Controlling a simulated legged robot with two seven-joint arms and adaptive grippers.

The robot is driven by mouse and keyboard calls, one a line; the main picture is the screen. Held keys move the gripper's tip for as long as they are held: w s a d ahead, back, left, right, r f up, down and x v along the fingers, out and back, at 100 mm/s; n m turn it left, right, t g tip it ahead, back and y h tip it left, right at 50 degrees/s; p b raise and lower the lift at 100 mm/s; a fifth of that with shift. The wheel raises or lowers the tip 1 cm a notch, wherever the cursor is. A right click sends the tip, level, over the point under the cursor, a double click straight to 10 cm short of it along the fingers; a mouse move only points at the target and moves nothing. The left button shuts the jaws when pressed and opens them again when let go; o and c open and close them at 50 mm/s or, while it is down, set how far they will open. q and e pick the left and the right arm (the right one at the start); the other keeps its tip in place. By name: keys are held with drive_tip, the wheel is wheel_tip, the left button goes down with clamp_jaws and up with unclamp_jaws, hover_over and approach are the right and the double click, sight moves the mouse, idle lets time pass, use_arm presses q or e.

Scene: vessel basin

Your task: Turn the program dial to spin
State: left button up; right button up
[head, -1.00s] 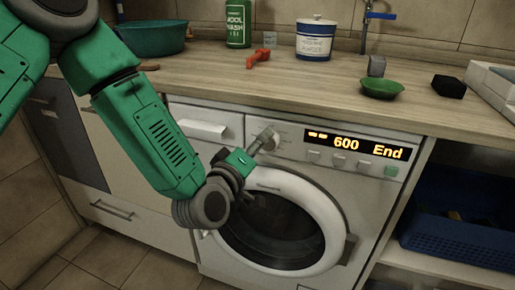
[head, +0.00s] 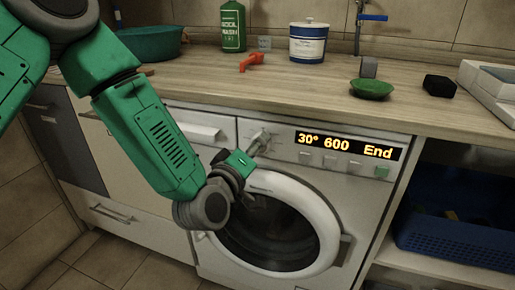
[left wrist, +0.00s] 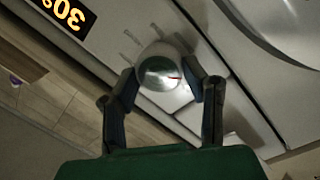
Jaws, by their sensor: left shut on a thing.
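The washing machine (head: 228,224) stands under the counter, its round door closed. Its program dial (left wrist: 160,72) is a round silver knob with a small red mark, seen in the left wrist view between my two fingers. In the head view my left gripper (head: 258,143) reaches the dial at the upper left of the machine's panel and hides part of it. My left gripper is shut on the dial. The display (head: 350,145) reads "30° 600 End"; part of it shows in the left wrist view (left wrist: 67,14). My right gripper is not in view.
The detergent drawer (head: 200,131) lies left of the dial. Buttons (head: 330,161) sit under the display. On the counter stand a green bottle (head: 232,27), a white-blue tub (head: 308,43), a red object (head: 251,61) and a green dish (head: 371,89). A blue basket (head: 455,240) is at right.

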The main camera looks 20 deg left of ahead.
use_arm(q)
drive_tip(key=shift+s+d+f, duration=0.1)
drive_tip(key=shift+d+f, duration=0.15)
drive_tip(key=shift+f, duration=0.15)
idle(0.5)
idle(0.3)
drive_tip(key=o, duration=1.1)
drive_tip(key=shift+o, duration=0.2)
drive_tip(key=shift+r, duration=0.1)
drive_tip(key=shift+a, duration=0.1)
drive_tip(key=s+a, duration=0.1)
drive_tip(key=s, duration=0.6)
drive_tip(key=shift+s+a, duration=0.1)
